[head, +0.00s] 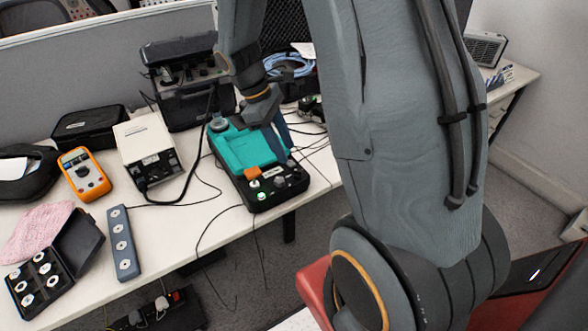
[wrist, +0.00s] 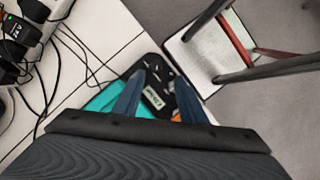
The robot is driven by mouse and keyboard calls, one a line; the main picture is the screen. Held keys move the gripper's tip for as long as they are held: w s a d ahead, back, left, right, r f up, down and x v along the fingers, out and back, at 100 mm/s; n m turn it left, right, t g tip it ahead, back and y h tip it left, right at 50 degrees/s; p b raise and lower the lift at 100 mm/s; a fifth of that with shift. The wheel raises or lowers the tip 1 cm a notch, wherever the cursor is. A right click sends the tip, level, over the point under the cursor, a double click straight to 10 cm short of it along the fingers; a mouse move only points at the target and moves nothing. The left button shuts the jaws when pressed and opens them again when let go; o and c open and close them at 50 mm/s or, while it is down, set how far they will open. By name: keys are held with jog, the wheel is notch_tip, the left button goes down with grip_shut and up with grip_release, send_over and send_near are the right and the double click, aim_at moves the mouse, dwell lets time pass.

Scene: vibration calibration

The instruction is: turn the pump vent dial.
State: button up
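The pump is a teal unit (head: 243,150) with a black front panel (head: 273,190) on the white table. The panel carries several small knobs, an orange part (head: 252,172) and a pale label. I cannot tell which knob is the vent dial. A round grey fitting (head: 218,124) sits at the pump's back left corner. My gripper (head: 280,130) is over the back of the pump. In the wrist view my gripper (wrist: 159,80) has its two blue-grey fingers spread, with nothing held between them. The pump's panel (wrist: 155,68) shows between and beyond the fingers, and the gripper body hides much of the pump.
A white power supply (head: 148,148), an orange multimeter (head: 84,174) and a grey strip with discs (head: 123,243) stand left of the pump. An open black case (head: 78,243) lies at front left. Loose cables run around the pump. The table's front edge is close to it.

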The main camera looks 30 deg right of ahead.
aim_at(298, 170)
jog(key=x, duration=0.2)
jog(key=p+x, duration=0.1)
jog(key=x, duration=0.5)
jog(key=shift+w+d, duration=0.15)
jog(key=shift+d, duration=0.2)
grip_shut()
